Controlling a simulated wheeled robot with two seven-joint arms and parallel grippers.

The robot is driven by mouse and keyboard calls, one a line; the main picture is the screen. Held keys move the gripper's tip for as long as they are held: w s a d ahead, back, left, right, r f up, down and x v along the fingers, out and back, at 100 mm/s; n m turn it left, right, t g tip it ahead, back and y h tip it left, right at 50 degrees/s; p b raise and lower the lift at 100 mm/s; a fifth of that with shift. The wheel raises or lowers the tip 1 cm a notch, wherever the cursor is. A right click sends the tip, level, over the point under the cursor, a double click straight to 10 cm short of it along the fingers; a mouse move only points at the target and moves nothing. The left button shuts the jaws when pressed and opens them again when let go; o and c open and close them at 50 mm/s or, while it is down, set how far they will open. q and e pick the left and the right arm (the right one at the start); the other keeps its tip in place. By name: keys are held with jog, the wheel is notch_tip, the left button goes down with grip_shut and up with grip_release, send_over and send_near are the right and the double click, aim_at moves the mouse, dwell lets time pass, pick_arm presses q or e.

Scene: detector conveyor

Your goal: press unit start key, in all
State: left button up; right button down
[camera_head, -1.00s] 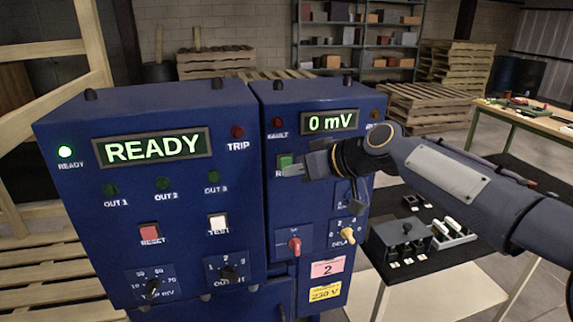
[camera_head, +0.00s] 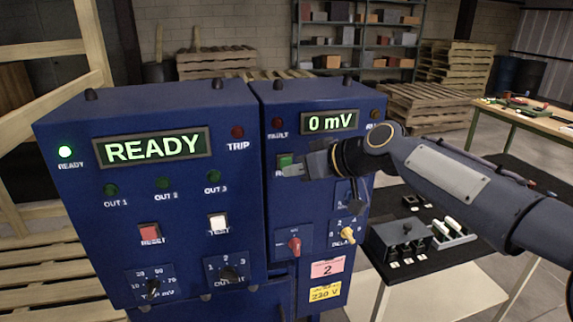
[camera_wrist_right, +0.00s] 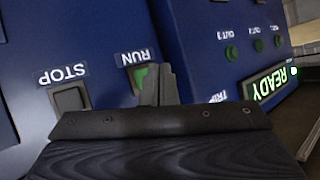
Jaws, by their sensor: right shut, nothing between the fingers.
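The green RUN key (camera_head: 285,160) is on the front of the right blue cabinet (camera_head: 262,200), under the FAULT lamp. It also shows in the right wrist view (camera_wrist_right: 138,76), upside down and partly hidden by my fingers. My right gripper (camera_head: 291,170) is shut and empty, with its tips at the lower edge of the key. In the right wrist view the closed fingertips (camera_wrist_right: 157,82) overlap the key; I cannot tell whether they touch it. The display (camera_head: 331,122) reads 0 mV. My left gripper is not in view.
A dark STOP key (camera_wrist_right: 70,99) is beside the RUN key. The left cabinet (camera_head: 110,220) has a READY display (camera_head: 152,148), a red RESET key (camera_head: 149,233) and a white TEST key (camera_head: 218,223). A red knob (camera_head: 294,245) and yellow knob (camera_head: 348,235) sit below my gripper.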

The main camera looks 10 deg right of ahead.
jog(key=shift+w, duration=0.45)
jog(key=shift+w, duration=0.45)
dwell(0.8)
jog(key=shift+s, duration=0.1)
jog(key=shift+s+b, duration=0.55)
jog(key=shift+s, duration=0.25)
jog(key=s+b, duration=0.2)
jog(key=s, duration=0.3)
dwell(0.3)
